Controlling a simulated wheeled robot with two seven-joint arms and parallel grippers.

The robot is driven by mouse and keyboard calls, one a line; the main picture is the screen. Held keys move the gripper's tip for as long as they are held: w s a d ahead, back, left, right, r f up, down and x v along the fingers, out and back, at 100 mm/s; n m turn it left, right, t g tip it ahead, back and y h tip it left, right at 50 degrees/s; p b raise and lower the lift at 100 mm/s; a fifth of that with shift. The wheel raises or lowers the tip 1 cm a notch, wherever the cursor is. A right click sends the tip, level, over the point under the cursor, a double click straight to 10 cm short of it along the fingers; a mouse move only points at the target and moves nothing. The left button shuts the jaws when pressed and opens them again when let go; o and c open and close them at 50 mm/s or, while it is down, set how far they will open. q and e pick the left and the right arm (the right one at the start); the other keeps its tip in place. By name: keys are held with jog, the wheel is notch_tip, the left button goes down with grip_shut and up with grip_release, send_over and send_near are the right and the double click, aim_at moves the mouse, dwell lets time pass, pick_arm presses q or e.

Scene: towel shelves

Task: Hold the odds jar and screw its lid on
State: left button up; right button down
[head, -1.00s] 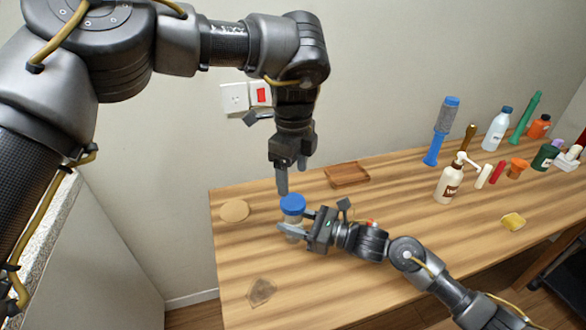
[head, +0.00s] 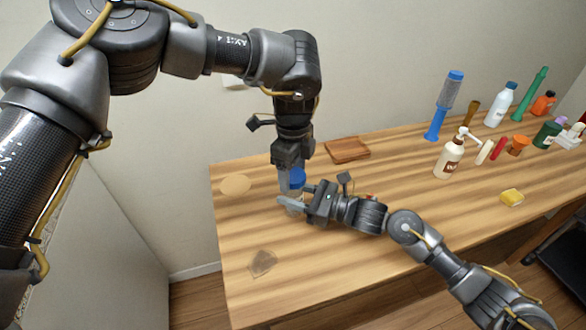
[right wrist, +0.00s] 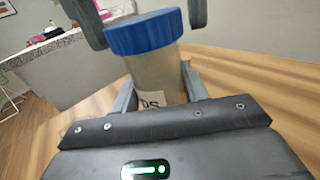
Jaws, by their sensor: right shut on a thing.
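The odds jar (right wrist: 158,76) stands upright, clear-sided, with part of a label reading "DS" in the right wrist view. Its blue lid (right wrist: 144,33) sits on top of the jar; whether it is threaded I cannot tell. The lid also shows in the head view (head: 298,178). My right gripper (head: 292,204) is shut on the jar's body from the side, low over the table. My left gripper (head: 293,184) points down from above, its fingers on either side of the lid. In the right wrist view a narrow gap shows between the lid and the right-hand finger, so it looks open.
The wooden table (head: 330,260) has a round tan disc (head: 235,185), a brown tray (head: 347,149) and a small translucent piece (head: 263,262) near the jar. A pump bottle (head: 449,157), a yellow sponge (head: 512,196) and several bottles stand right. The front middle is clear.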

pick_arm(q)
jog(key=c, duration=0.8)
jog(key=m, duration=1.4)
jog(key=shift+m, duration=0.4)
jog(key=o, duration=1.1)
jog(key=shift+c, duration=0.2)
jog(key=shift+r, duration=0.15)
jog(key=shift+r, duration=2.1)
